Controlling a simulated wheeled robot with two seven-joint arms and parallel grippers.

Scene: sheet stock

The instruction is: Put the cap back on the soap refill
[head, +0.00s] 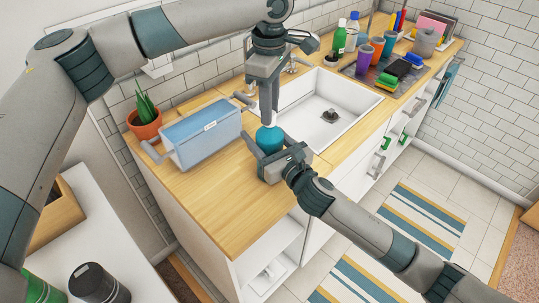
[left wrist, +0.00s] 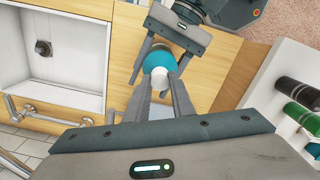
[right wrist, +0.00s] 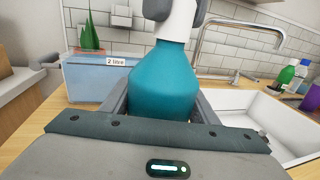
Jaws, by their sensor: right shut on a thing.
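The soap refill is a teal bottle (head: 269,138) standing upright on the wooden counter, large in the right wrist view (right wrist: 163,82). My right gripper (head: 268,158) is shut on its body from the side. A white cap (right wrist: 178,20) is upright on top of the bottle, in line with it; I cannot tell whether it is fully seated. It also shows from above in the left wrist view (left wrist: 160,72). My left gripper (left wrist: 159,80) points down over the bottle, its fingers apart on either side of the white cap. Any contact there is too small to make out.
A clear blue box (head: 202,132) and a potted plant (head: 145,118) stand left of the bottle. The sink (head: 330,112) with its tap is on the right. Bottles, cups and sponges stand beyond it. The counter's front left (head: 215,215) is clear.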

